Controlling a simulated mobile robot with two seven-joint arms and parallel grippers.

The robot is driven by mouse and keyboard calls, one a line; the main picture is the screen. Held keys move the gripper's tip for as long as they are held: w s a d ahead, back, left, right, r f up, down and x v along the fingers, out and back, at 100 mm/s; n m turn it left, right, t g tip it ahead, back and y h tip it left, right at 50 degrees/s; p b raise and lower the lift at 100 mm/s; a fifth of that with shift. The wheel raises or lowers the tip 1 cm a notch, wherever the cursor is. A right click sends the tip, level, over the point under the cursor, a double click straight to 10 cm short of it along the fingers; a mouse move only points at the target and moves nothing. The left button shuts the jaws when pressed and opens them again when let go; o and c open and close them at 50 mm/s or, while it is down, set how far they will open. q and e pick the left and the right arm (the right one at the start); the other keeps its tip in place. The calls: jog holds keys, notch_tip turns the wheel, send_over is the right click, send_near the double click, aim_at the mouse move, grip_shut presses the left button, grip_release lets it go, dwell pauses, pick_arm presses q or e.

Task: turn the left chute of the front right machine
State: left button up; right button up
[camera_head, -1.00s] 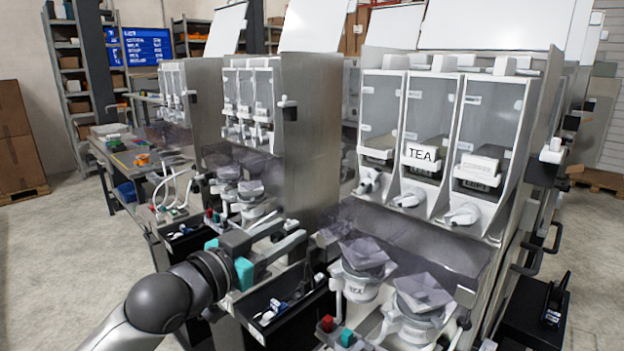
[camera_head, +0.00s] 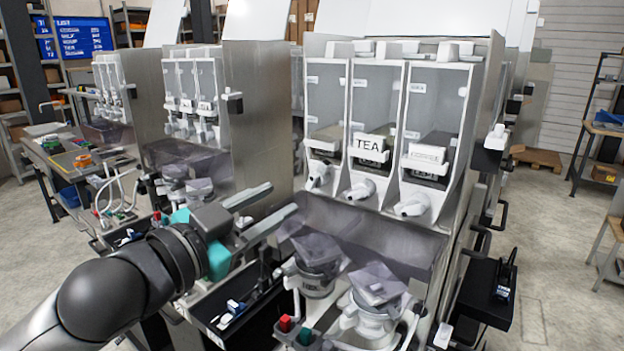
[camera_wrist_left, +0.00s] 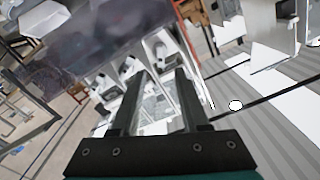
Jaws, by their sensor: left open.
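The front right machine (camera_head: 425,235) has three clear canisters with a white chute under each. Its left chute (camera_head: 319,176) is a short white spout that points down and toward me. The middle chute (camera_head: 363,188) and right chute (camera_head: 412,205) hang beside it. My left gripper (camera_head: 282,198) is open and empty, to the left of the left chute and slightly lower, apart from it. In the left wrist view the open fingers of this gripper (camera_wrist_left: 159,74) point toward white machine parts; which chute is which I cannot tell there. My right gripper is not in view.
A second machine (camera_head: 265,110) stands to the left. A black side shelf (camera_head: 487,290) is at the right.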

aim_at(310, 181)
pick_arm(q)
jog(key=p+x, duration=0.1)
jog(key=x, duration=0.9)
jog(key=shift+w+d, duration=0.1)
grip_shut()
